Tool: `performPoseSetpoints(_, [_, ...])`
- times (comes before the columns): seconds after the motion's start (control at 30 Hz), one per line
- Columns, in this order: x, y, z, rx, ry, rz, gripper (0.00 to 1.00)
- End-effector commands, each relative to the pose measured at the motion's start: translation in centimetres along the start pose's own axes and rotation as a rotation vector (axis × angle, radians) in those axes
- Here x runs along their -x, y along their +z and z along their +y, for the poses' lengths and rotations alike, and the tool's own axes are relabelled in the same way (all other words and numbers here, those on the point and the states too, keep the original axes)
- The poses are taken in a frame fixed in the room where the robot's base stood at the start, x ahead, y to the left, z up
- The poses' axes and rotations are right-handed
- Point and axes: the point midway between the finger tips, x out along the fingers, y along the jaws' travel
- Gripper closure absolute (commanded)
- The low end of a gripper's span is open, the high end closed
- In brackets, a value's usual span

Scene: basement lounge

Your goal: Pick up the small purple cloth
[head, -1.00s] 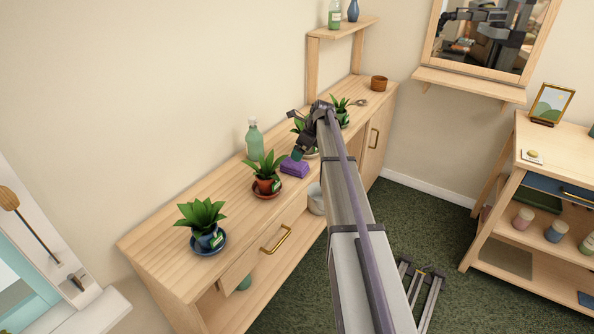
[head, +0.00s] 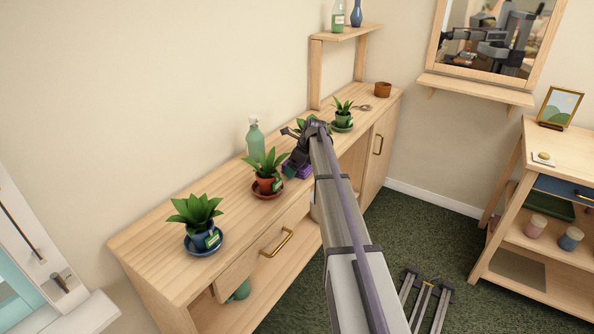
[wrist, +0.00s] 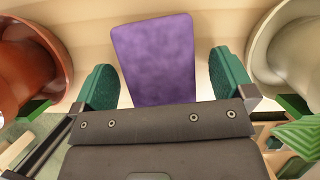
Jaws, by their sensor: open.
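The small purple cloth, a folded block shape, lies on the wooden sideboard. In the wrist view the cloth (wrist: 153,55) is between and slightly beyond the two green finger pads, with a gap on each side. Its near end is hidden behind my gripper's body. In the head view the cloth (head: 305,171) is mostly covered by my gripper (head: 291,163). My gripper (wrist: 164,82) is open and holds nothing. I cannot tell its exact height above the sideboard.
On the sideboard (head: 240,205), a terracotta-potted plant (head: 268,184) and a pale-potted plant (wrist: 287,45) flank my gripper closely. A green bottle (head: 254,139) stands behind, near the wall. A blue-potted plant (head: 200,233) stands further left.

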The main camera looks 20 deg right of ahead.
Motion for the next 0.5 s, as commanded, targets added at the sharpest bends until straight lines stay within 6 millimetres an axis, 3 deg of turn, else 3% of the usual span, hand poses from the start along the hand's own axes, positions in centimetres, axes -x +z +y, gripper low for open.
performPoseSetpoints(0.2, [-0.37, -0.17, 0.0, 0.0, 0.0, 0.0, 0.0])
performPoseSetpoints(0.5, [-0.26, -0.13, -0.01, 0.0, 0.0, 0.0, 0.29])
